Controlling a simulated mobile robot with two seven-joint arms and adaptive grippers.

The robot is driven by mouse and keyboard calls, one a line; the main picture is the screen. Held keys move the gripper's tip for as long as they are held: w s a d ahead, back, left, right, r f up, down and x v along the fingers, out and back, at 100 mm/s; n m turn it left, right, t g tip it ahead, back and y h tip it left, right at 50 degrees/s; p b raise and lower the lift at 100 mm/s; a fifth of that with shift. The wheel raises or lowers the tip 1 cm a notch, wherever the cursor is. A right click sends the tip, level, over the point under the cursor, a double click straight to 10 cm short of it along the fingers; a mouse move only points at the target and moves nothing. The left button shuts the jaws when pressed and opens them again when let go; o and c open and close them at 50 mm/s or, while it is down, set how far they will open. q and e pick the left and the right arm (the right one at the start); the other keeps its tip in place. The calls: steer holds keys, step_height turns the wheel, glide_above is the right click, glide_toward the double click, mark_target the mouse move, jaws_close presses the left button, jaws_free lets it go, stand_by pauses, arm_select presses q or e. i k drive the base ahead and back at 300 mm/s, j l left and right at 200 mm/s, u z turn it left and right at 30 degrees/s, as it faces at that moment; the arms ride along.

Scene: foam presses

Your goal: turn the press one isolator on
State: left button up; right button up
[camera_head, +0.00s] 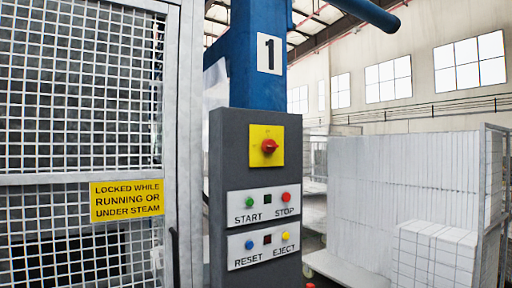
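The press one isolator (268,146) is a red rotary knob on a yellow square plate. It sits at the top of a dark grey control panel (228,165). The panel is fixed to a blue column that carries a white plate with the number 1 (269,54). The markings around the knob are too small to read, so I cannot tell its position. Neither of my grippers is in view.
Below the isolator are start and stop buttons (264,203), then reset and eject buttons (264,244). A mesh guard gate (85,80) with a yellow warning sign (127,200) stands at left. White foam blocks (435,250) and a wire cage trolley (490,200) stand at right.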

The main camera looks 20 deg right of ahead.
mark_target(269, 146)
steer(key=l+u, duration=0.15)
steer(key=l, duration=0.4)
steer(key=i+l+u, duration=0.2)
steer(key=l, duration=0.35)
steer(key=l+u, duration=0.15)
steer(key=l, duration=2)
